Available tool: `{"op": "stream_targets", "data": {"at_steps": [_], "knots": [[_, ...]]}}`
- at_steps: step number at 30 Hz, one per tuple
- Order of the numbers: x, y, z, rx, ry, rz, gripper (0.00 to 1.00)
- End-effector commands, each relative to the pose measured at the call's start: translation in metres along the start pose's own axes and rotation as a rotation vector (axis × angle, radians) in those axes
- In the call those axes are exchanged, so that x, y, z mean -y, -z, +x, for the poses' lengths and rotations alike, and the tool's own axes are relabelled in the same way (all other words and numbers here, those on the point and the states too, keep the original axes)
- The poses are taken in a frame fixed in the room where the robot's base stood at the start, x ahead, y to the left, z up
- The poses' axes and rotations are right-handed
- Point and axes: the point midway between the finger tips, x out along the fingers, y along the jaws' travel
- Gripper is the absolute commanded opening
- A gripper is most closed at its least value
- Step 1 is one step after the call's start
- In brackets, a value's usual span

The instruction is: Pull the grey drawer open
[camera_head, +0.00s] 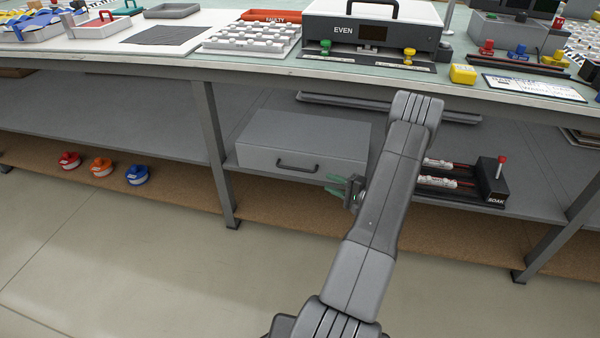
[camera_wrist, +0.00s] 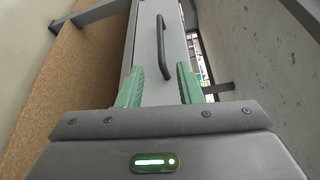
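The grey drawer (camera_head: 290,150) is a box-shaped unit on the shelf under the bench, and its front looks shut. Its dark bar handle (camera_head: 297,166) is on the front face. My gripper (camera_head: 338,186) is in front of the drawer, to the right of the handle and slightly lower in the head view. In the wrist view its green fingers (camera_wrist: 158,88) are apart with nothing between them. The drawer front (camera_wrist: 147,50) and the handle (camera_wrist: 163,48) lie ahead of the fingertips there, and the handle is not touched.
A bench leg (camera_head: 213,150) stands left of the drawer. A black SOAK rack (camera_head: 490,180) with a red-knobbed lever sits on the shelf to the right. Coloured round containers (camera_head: 101,167) stand low at left. The floor (camera_head: 120,260) in front is clear.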

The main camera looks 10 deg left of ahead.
Motion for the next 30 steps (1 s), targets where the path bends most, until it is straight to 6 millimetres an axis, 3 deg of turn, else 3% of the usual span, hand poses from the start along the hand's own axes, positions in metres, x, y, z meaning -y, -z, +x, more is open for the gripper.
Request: {"op": "stream_targets", "data": {"at_steps": [5,18,24,30], "knots": [[-0.001,-0.001,0.025,0.005,-0.001,-0.002,0.33],[-0.001,-0.001,0.111,0.002,-0.001,-0.004,0.33],[0.0,0.0,0.13,-0.001,-0.001,-0.004,0.33],[0.001,0.0,0.134,-0.002,-0.001,-0.002,0.33]]}}
